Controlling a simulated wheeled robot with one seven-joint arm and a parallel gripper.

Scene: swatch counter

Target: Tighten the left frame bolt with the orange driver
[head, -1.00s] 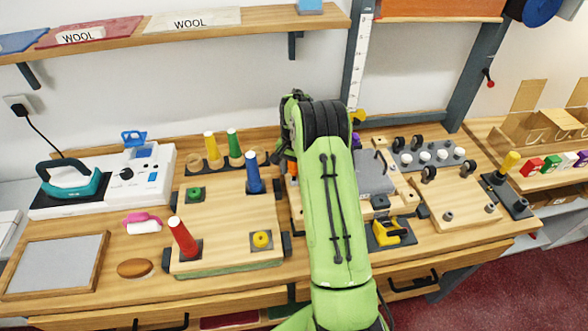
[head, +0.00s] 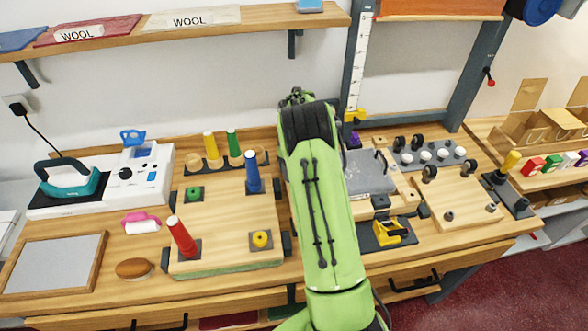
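I cannot make out the orange driver; my green arm covers the middle of the counter. My gripper is hidden behind the arm, so I cannot see its fingers or anything held in it. On the right, a pale wooden board carries two grey bolt-like studs near its front, a left one (head: 449,216) and a right one (head: 491,208). I cannot tell whether these are the frame bolts.
Left of my arm, a wooden board (head: 225,221) holds coloured cones on square plates. A white unit with a teal iron (head: 68,184) stands at far left. Right of the arm are a grey block (head: 370,177) and a yellow clamp-like tool (head: 391,232). An upright ruler (head: 357,62) rises behind.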

